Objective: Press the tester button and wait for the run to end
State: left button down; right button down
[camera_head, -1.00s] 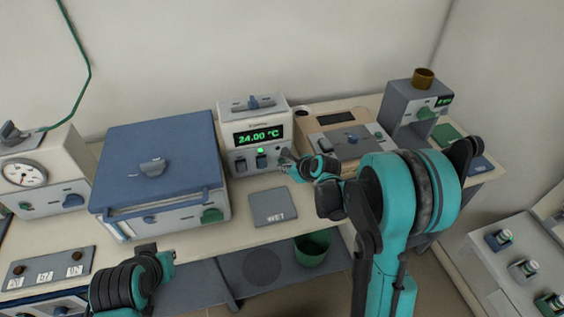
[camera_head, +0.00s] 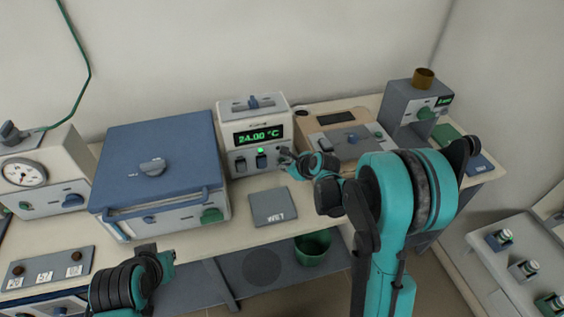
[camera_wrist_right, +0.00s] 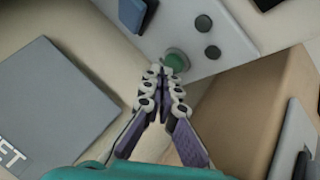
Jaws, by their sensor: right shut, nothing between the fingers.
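The grey-white tester (camera_head: 253,137) with a green 24.00 °C display (camera_head: 258,134) stands at the back of the bench. A lit green lamp and dark switches show on its front. My right gripper (camera_head: 284,153) is shut and empty at the lower right of that front. In the right wrist view, a round green button (camera_wrist_right: 176,61) stands out from the panel just beyond the shut fingertips (camera_wrist_right: 159,70). I cannot tell whether they touch it. In the head view the gripper hides the button. My left gripper (camera_head: 168,262) is low at the left, its fingers unclear.
A blue-lidded furnace (camera_head: 155,150) stands left of the tester. A grey mat marked WET (camera_head: 273,207) lies in front of it. A tan device (camera_head: 345,138) and a grey stand (camera_head: 412,112) are to the right. A green bin (camera_head: 312,250) is below the bench.

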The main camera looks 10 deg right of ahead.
jog(key=shift+w, duration=0.45)
dwell(0.5)
jog(key=shift+s, duration=0.9)
jog(key=shift+s+d+b, duration=0.1)
jog(key=shift+s+b, duration=0.25)
jog(key=shift+s, duration=2.2)
